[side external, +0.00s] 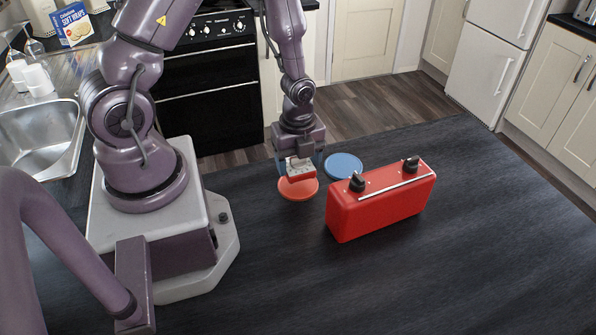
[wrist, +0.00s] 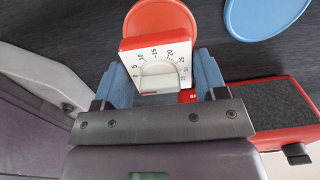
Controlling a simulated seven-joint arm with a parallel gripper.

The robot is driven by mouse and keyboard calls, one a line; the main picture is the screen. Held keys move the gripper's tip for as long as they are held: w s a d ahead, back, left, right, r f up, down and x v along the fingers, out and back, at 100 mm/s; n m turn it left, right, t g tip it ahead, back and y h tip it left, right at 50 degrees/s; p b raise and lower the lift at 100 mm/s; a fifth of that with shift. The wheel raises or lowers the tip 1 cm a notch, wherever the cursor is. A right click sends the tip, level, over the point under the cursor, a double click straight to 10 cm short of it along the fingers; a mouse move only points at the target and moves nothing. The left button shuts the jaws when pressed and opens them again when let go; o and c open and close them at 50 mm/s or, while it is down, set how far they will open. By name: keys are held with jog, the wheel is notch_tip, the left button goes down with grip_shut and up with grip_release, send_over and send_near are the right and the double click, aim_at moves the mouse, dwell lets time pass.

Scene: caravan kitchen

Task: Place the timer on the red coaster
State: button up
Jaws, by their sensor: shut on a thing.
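The timer (wrist: 158,62) is a red and white block with a numbered dial. It also shows in the side view (side external: 300,169). My gripper (side external: 298,165) is shut on it, with a blue finger on each side of it in the wrist view (wrist: 160,85). The red coaster (side external: 298,190) is a flat round disc on the dark worktop. In the wrist view the coaster (wrist: 160,18) shows beyond the timer, which hides part of it. In the side view the timer is over the back part of the coaster. I cannot tell whether they touch.
A blue coaster (side external: 343,166) lies just right of the red one. A red box with black knobs (side external: 380,205) stands on the worktop to the right, close to both coasters. The worktop (side external: 440,270) is clear at the front and right.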

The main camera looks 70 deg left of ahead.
aim_at(298, 162)
jog(key=shift+f, duration=1.55)
jog(key=o, duration=1.1)
jog(key=shift+f, duration=0.15)
notch_tip(298, 162, up, 12)
jog(key=shift+r, duration=0.1)
jog(key=s+d+r+n+t, duration=0.2)
jog(key=r+n, duration=0.4)
jog(key=r, duration=0.1)
jog(key=s+d+r+n+t, duration=0.1)
jog(key=s+d+r+n, duration=0.1)
jog(key=r+n, duration=0.4)
jog(key=s+d+r+n+t, duration=0.2)
jog(key=s+d+r+n, duration=0.1)
jog(key=r+n, duration=0.3)
jog(key=shift+s+r+t, duration=0.25)
jog(key=shift+r+t, duration=0.05)
jog(key=shift+r, duration=0.75)
